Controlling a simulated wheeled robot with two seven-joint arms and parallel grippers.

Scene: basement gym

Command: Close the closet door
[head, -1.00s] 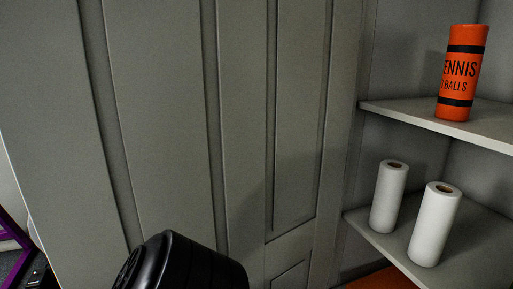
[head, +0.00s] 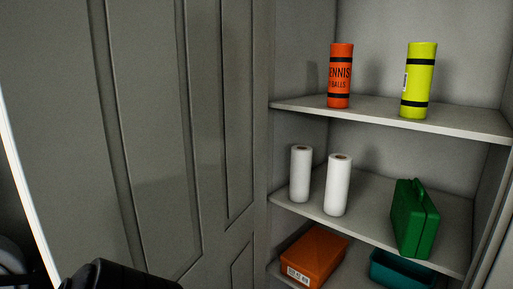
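The closet door (head: 150,120) is a grey panelled door that fills the left half of the head view. It stands open, and the closet interior shows to its right. A black part of my own arm (head: 120,275) shows at the bottom left, in front of the door; whether it touches the door cannot be told. The fingers of both grippers are out of view.
The shelf below holds two white rolls (head: 338,185) and a green case (head: 412,218). An orange box (head: 312,255) and a teal bin (head: 400,270) sit lowest.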

